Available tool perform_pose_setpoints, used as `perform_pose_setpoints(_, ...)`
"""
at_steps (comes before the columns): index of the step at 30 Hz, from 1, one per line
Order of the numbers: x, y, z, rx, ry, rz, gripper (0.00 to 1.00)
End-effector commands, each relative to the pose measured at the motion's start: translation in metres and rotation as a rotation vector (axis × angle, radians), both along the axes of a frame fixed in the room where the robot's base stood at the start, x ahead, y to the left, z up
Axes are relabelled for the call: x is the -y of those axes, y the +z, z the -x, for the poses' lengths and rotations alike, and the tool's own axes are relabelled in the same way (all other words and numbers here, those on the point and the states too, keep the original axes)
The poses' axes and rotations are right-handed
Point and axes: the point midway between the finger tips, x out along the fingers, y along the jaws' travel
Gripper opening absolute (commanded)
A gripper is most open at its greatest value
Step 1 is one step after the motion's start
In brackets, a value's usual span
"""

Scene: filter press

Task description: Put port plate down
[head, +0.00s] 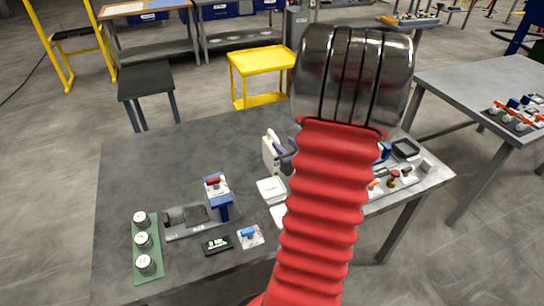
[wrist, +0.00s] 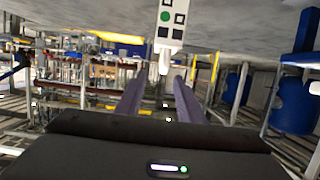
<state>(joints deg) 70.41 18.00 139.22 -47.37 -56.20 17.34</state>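The port plate is a white plate with a green disc and dark squares in the wrist view (wrist: 172,22), at the top centre. Its narrow tab reaches down between the tips of my gripper (wrist: 162,80). The two purple-grey fingers appear shut on this tab. In the head view a white upright piece (head: 269,153), apparently the same plate, is beside a purple-grey finger of my gripper (head: 288,150). It stands out above the grey table (head: 150,165). My red arm hides most of the gripper, and I cannot tell whether the plate touches the table.
White square pads (head: 271,189) lie below the gripper. A grey fixture with a blue clamp (head: 219,195), a green strip with several round caps (head: 144,242), a black display (head: 216,245) and a blue-handled block (head: 250,236) stand at front left. A tray of fittings (head: 398,181) is at right.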

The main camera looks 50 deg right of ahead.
Motion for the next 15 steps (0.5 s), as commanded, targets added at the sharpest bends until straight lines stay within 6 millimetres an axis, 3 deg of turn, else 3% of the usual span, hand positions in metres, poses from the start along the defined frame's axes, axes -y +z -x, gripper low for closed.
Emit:
perform_pose_setpoints(7, 0.015, -0.010, -0.027, 0.000, 0.001, -0.002, 0.35)
perform_pose_setpoints(15, 0.019, -0.011, -0.032, -0.001, -0.002, -0.001, 0.35)
